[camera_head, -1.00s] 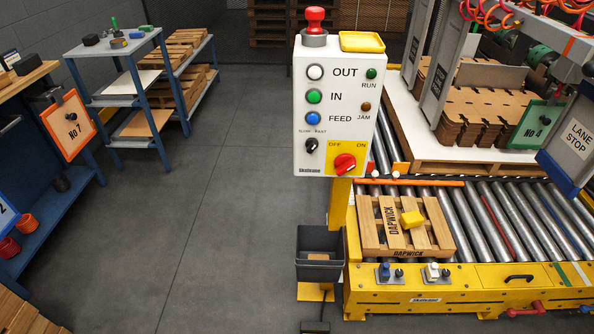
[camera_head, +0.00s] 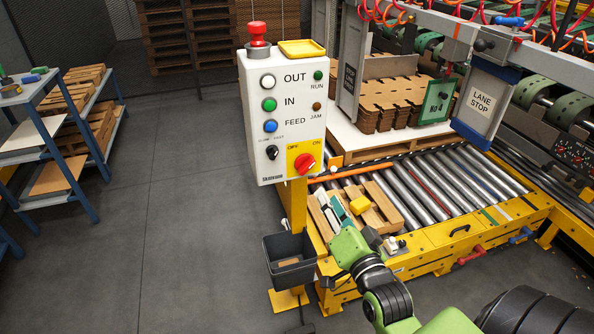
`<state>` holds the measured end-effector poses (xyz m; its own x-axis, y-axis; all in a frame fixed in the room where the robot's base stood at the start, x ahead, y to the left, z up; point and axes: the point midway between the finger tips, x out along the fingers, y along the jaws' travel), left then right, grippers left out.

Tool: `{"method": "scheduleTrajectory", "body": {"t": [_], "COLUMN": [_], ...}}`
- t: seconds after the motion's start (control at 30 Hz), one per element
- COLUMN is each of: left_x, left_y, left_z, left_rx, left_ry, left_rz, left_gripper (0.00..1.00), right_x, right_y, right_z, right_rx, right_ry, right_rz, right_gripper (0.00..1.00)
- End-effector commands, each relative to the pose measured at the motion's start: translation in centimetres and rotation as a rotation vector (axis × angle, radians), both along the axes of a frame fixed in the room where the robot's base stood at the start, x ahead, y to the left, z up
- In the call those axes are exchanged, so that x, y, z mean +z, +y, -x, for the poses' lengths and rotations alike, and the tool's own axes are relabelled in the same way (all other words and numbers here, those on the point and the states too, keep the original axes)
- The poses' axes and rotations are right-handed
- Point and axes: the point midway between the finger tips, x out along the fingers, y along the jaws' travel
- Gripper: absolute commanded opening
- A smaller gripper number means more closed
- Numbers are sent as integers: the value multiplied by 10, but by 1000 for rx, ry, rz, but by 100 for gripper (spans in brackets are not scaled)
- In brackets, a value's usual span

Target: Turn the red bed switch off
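The red bed switch (camera_head: 305,163) is a rotary knob on the yellow patch at the lower right of the white control box (camera_head: 258,120). OFF is printed at its upper left and ON at its upper right. Its handle appears slanted toward the ON side. My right gripper (camera_head: 328,203) is below and slightly right of the switch, apart from it, in front of the wooden pallet. Its two fingers appear spread, with nothing seen between them. My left gripper is not in view.
The box also carries a red mushroom button (camera_head: 258,35), a yellow tray (camera_head: 302,49), several push buttons and a black selector (camera_head: 272,152). A dark bin (camera_head: 290,262) hangs below on the yellow post (camera_head: 298,205). A roller conveyor (camera_head: 430,185) lies right; open floor lies left.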

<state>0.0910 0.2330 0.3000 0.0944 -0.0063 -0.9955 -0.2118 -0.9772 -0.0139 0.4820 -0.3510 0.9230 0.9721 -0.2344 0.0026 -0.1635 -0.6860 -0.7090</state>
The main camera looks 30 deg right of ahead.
Motion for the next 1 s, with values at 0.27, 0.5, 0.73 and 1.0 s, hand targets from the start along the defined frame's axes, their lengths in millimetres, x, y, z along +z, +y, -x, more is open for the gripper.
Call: {"method": "scheduleTrajectory", "body": {"t": [0.27,0.5,0.73,1.0], "left_x": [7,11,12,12], "left_y": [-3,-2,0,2], "left_z": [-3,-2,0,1], "left_rx": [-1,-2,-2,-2], "left_ry": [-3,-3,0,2], "left_rz": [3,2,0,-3], "left_gripper": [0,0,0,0], "right_x": [3,1,0,-1], "right_y": [-11,-22,-28,-30], "right_z": [-48,-93,-119,-126], "right_rx": [0,0,0,0], "right_ry": [-2,1,2,2], "right_rz": [3,3,3,3], "right_gripper": [28,28,28,28]}}
